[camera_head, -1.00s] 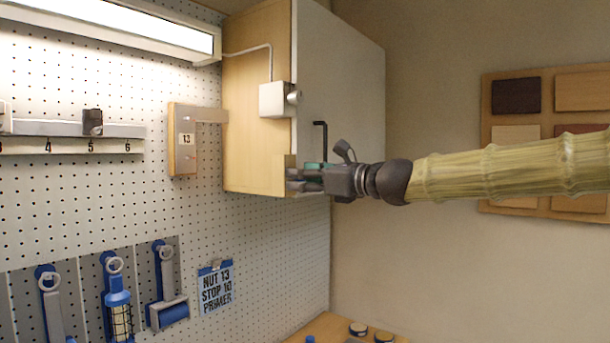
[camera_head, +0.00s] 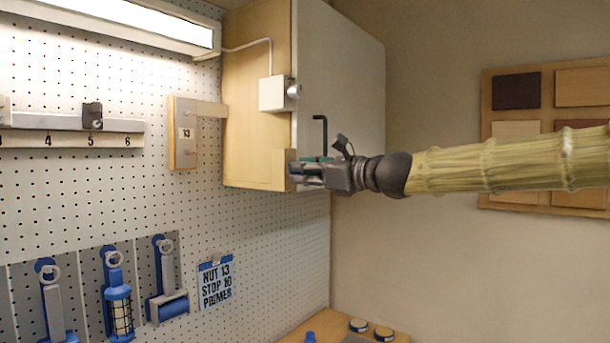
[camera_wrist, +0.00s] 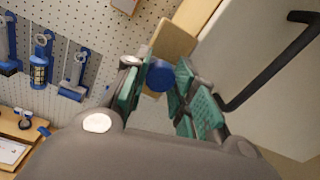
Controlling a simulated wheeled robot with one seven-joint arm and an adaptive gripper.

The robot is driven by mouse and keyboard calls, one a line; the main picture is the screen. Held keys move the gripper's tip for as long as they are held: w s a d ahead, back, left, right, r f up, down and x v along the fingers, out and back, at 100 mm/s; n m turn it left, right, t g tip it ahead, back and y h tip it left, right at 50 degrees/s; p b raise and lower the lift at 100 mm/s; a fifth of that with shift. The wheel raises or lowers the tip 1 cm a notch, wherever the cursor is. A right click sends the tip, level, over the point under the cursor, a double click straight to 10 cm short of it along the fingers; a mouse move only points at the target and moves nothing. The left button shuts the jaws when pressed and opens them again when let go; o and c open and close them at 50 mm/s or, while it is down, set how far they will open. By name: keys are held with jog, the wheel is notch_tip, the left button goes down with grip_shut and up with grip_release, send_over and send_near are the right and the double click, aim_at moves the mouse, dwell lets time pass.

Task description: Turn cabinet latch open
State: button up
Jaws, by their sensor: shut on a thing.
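The cabinet (camera_head: 255,110) hangs on the pegboard, with a pale door (camera_head: 345,75) that carries a black bar handle (camera_head: 318,128). My gripper (camera_head: 300,172) is at the lower front corner of the cabinet, beside the handle. In the wrist view its green-padded fingers (camera_wrist: 158,92) are closed on a round blue knob (camera_wrist: 160,76), which I take for the latch. The knob sits against a wooden block (camera_wrist: 172,45) at the cabinet's edge. My fingers hide most of the latch in the head view. The door looks closed.
A white box (camera_head: 275,93) with a round knob is on the cabinet side above. Blue tools (camera_head: 117,300) hang below. The wall right of the door is mostly bare, with a board of wood samples (camera_head: 545,140).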

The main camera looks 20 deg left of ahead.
jog(key=shift+n+g+y+b, duration=0.3)
jog(key=shift+n+b, duration=6.75)
jog(key=shift+n, duration=1.55)
jog(key=o, duration=1)
jog(key=shift+o, duration=0.2)
jog(key=shift+d, duration=0.1)
jog(key=v, duration=1.2)
